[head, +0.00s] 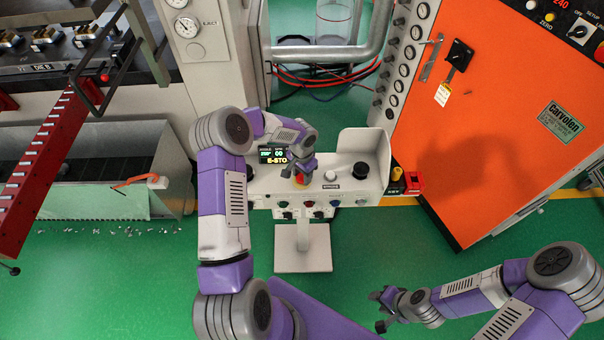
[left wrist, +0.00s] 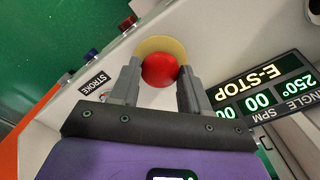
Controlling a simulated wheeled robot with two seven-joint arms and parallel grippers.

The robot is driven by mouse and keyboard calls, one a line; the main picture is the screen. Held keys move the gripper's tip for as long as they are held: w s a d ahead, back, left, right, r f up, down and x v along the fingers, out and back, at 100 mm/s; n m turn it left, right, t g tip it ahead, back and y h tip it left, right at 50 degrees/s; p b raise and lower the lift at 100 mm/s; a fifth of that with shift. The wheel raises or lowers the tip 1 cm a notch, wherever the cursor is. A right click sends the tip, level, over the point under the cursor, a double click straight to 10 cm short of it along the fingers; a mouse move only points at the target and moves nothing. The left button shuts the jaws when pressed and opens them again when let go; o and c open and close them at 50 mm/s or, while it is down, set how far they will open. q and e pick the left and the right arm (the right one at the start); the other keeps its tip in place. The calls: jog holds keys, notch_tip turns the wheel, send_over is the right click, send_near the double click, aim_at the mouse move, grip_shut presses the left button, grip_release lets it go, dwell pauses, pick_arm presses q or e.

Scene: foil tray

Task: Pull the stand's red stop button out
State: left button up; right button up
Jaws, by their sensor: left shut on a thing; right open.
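The red stop button (left wrist: 160,70) sits on a yellow disc (left wrist: 163,45) on top of the light grey control stand (head: 340,187). In the head view a little of the red button (head: 300,180) shows below my left gripper (head: 301,172). In the left wrist view my left gripper (left wrist: 160,82) has one finger on each side of the button and is shut on it. The stand's small display (left wrist: 262,88) reads E-STOP, 250° and 00. My right gripper (head: 382,309) is open and empty, low over the green floor, right of the stand's foot.
On the stand are a white button (head: 331,176), a black knob (head: 361,169) and a front row of small buttons. An orange cabinet (head: 500,110) stands on the right. A grey pipe rail (head: 330,54) and hoses are behind. Green floor is free in front.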

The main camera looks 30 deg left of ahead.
aim_at(302, 176)
pick_arm(q)
grip_shut()
jog(key=shift+w+r, duration=0.1)
jog(key=shift+r, duration=0.6)
jog(key=o, duration=1)
grip_release()
jog(key=shift+c, duration=0.2)
notch_tip(302, 176, up, 8)
jog(key=shift+f, duration=0.2)
